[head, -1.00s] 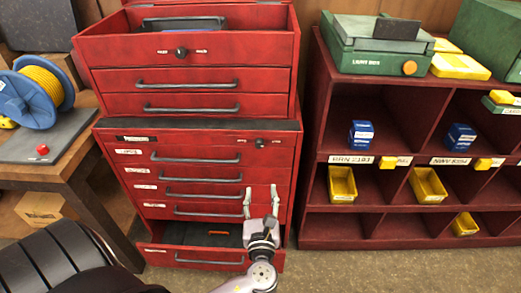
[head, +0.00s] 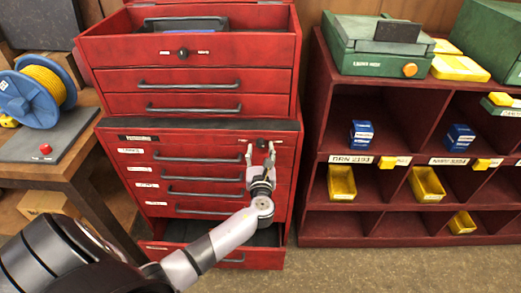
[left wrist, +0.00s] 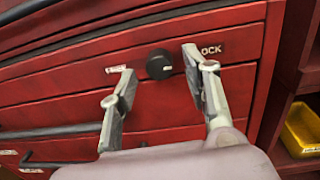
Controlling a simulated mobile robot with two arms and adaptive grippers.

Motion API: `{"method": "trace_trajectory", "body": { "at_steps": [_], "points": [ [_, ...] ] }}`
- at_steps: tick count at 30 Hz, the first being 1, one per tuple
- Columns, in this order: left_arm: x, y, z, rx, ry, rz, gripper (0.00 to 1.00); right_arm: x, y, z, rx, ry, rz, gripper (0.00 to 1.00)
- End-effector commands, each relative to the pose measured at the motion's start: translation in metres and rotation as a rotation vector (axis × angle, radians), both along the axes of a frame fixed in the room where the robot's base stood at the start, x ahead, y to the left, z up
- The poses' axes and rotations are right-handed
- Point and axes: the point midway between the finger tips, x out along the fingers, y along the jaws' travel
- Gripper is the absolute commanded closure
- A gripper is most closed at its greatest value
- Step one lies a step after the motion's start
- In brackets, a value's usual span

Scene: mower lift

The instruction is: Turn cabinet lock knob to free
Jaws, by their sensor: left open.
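The black lock knob (left wrist: 159,64) sits on the upper front of the lower red cabinet (head: 128,190), between a small label on its left and a "LOCK" label (left wrist: 210,49) on its right. In the head view the knob (head: 261,142) shows just above my left gripper (head: 260,154). My left gripper (left wrist: 157,68) is open, with one finger on each side of the knob in the left wrist view. I cannot tell whether the fingers touch it. The knob's light mark points to the right, toward "LOCK". My right gripper is not in view.
The bottom drawer (head: 160,256) stands open below my left arm. Drawer handles (head: 205,193) stick out under the knob. A dark red shelf (head: 312,190) with yellow bins stands to the right. A workbench (head: 60,165) with a blue reel is on the left.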

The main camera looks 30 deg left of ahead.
Motion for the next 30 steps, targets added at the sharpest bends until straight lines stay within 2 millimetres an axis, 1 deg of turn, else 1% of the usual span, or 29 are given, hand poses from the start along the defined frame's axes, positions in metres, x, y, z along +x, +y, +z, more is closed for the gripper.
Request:
{"method": "trace_trajectory", "body": {
  "at_steps": [3,11,30],
  "points": [
    [0.0049,0.0032,0.0001,0.0,0.0,-0.001,0.56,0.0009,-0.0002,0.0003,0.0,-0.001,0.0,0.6],
    [0.0056,0.0038,-0.0001,-0.001,0.0,-0.001,0.56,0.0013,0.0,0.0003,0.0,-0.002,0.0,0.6],
    [0.0053,0.0035,-0.0002,-0.001,0.0,-0.001,0.98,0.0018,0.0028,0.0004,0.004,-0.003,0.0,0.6]
  ]
}}
